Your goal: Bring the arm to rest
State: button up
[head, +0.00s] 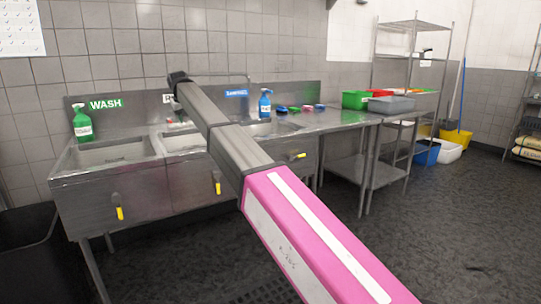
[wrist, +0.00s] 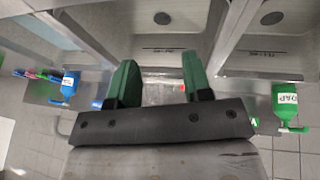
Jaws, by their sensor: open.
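My arm (head: 250,165) reaches out from the lower right of the head view, over the sink unit, toward the wall. Its far end is beside the middle of the sink; the gripper itself cannot be made out there. In the wrist view my gripper (wrist: 158,78) shows two green fingers spread apart, with nothing held between them. It is over the sink area, with the basins (wrist: 165,42) at the top of that view.
The steel sink unit (head: 140,190) stands along the tiled wall. A green bottle (head: 82,122) is at its left end and a blue bottle (head: 265,104) near its right. Green and grey bins (head: 390,104) sit on the counter further right. Open dark floor lies in front.

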jog(key=s+d+f+m+g, duration=0.1)
jog(key=s+d+f, duration=0.2)
jog(key=d+f, duration=0.8)
jog(key=s+d+f+m+g, duration=0.1)
jog(key=s+d+f, duration=0.2)
jog(key=d+f, duration=0.8)
jog(key=s+d+f+m, duration=0.1)
jog(key=s+d+f, duration=0.2)
jog(key=d+f, duration=0.85)
jog(key=s+d+f+m+g, duration=0.1)
jog(key=s+d+f, duration=0.7)
jog(key=s+d, duration=0.3)
jog(key=s+d+f+m+g, duration=0.2)
jog(key=s+d+f, duration=0.6)
jog(key=s+d, duration=0.3)
jog(key=s, duration=0.3)
jog(key=shift+s+d+f+m, duration=0.25)
jog(key=shift+s+d+m, duration=0.05)
